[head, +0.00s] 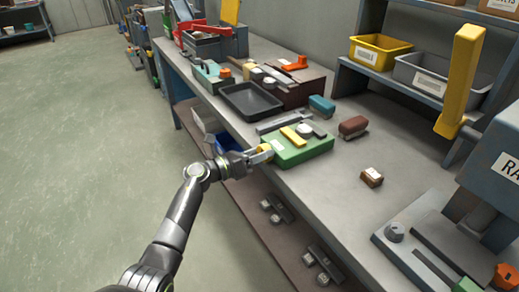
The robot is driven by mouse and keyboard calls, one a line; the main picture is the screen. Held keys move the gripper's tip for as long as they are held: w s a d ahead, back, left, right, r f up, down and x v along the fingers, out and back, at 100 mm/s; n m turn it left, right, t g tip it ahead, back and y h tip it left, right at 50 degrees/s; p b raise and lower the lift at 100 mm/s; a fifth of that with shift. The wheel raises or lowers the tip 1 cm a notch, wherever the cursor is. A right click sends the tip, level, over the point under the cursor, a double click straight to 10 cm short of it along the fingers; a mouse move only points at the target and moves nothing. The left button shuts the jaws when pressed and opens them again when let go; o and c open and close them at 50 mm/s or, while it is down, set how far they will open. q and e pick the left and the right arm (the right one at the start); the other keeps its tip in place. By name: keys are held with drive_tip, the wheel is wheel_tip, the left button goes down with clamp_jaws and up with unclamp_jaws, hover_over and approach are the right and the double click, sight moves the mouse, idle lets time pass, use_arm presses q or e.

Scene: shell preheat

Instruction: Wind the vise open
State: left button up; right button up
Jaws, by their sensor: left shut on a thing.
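A green block-shaped fixture (312,149), which seems to be the vise, sits at the front edge of the bench. It has a yellow bar (291,136) and grey parts on top. My left gripper (264,153) is at its left end, shut on a small yellow part (265,147), apparently the vise handle. The fingers hide part of this handle, and the gap between the vise jaws cannot be made out. My right gripper is not in view.
A black tray (249,113) lies behind the vise. A press with a yellow lever (461,75) stands far right.

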use_arm(q)
drive_tip(key=shift+n+p, duration=0.65)
drive_tip(key=shift+n, duration=0.55)
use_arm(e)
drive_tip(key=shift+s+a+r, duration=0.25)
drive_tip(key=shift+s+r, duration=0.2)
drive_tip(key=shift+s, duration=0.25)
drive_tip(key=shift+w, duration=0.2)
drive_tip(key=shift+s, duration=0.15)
use_arm(q)
drive_tip(key=o, duration=1)
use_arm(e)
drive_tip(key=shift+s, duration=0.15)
use_arm(q)
drive_tip(key=shift+a, duration=0.1)
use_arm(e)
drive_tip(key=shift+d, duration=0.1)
use_arm(q)
drive_tip(key=v, duration=1.7)
drive_tip(key=shift+s+b, duration=0.1)
drive_tip(key=shift+b, duration=0.25)
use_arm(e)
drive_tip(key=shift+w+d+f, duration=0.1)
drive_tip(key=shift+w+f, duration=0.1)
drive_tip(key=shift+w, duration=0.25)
